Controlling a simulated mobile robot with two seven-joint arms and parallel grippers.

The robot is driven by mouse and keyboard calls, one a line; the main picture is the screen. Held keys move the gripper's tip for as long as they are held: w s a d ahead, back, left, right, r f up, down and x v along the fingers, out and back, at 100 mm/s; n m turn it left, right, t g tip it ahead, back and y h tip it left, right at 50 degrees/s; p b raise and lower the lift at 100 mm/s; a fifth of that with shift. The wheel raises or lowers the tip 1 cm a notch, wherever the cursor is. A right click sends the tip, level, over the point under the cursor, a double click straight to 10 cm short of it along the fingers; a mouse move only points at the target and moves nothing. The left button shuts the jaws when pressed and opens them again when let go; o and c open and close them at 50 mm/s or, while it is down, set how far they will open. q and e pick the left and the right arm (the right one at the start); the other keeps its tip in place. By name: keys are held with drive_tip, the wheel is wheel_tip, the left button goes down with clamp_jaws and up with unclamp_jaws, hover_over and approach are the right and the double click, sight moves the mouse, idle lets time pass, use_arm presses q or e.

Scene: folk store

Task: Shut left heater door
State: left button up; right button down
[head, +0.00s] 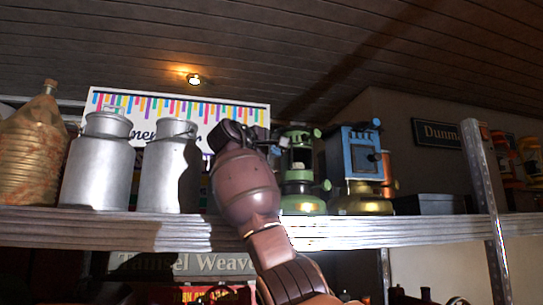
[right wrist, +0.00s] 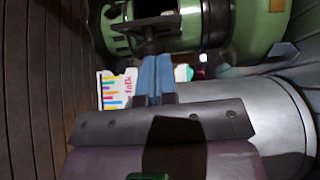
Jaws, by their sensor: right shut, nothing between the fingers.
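My left gripper is not in view.
A blue heater (head: 360,160) stands right of the green one. Metal milk cans (head: 98,170) and a wicker-covered bottle (head: 32,145) stand to the left on the wooden shelf (head: 400,232). A metal post (head: 485,190) rises at the right. A colourful sign (head: 180,103) is behind.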

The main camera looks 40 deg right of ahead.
use_arm(q)
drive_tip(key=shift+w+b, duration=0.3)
drive_tip(key=shift+b, duration=0.05)
use_arm(e)
drive_tip(key=shift+s+n+t, duration=0.2)
drive_tip(key=shift+n+t, duration=0.2)
drive_tip(key=shift+t, duration=0.3)
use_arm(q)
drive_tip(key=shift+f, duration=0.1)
use_arm(e)
drive_tip(key=shift+t, duration=0.3)
